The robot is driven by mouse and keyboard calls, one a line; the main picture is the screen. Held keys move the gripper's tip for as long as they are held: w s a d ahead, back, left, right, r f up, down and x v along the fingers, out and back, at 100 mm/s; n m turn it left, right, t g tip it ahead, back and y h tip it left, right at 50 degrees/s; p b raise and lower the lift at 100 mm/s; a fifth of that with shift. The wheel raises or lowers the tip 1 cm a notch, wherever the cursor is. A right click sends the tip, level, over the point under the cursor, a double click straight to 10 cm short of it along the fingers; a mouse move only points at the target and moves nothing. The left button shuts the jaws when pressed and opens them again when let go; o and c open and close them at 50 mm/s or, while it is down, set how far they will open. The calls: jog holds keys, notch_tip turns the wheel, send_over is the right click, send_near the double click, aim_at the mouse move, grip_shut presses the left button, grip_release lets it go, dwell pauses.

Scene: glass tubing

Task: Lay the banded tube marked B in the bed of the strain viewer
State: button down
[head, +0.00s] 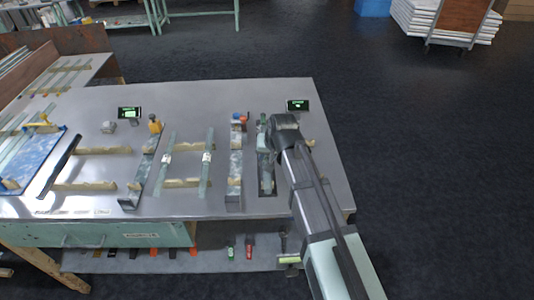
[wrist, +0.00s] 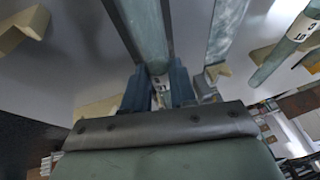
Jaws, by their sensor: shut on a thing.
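My gripper (wrist: 160,92) is shut on a pale green glass tube (wrist: 146,28), which runs away from the jaws in the wrist view. No mark is readable on this tube, so I cannot tell whether it is B. In the head view my gripper (head: 272,128) is over a long dark-edged bed (head: 267,187) at the right of the bench. I cannot tell whether the tube touches the bed. Two tubes with white bands, a left one (head: 168,158) and a right one (head: 207,158), lie across wooden rests. One banded tube also shows in the wrist view (wrist: 275,64).
A long grey-blue fixture (head: 235,165) stands just left of the dark-edged bed. Another fixture (head: 142,172) with a yellow knob is farther left. A small lit display (head: 298,105) stands behind my gripper. A blue tray (head: 35,165) is at the far left. The bench's right edge is close.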

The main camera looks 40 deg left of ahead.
jog(key=c, duration=0.9)
grip_release()
jog(key=shift+r, duration=0.6)
jog(key=v, duration=1.2)
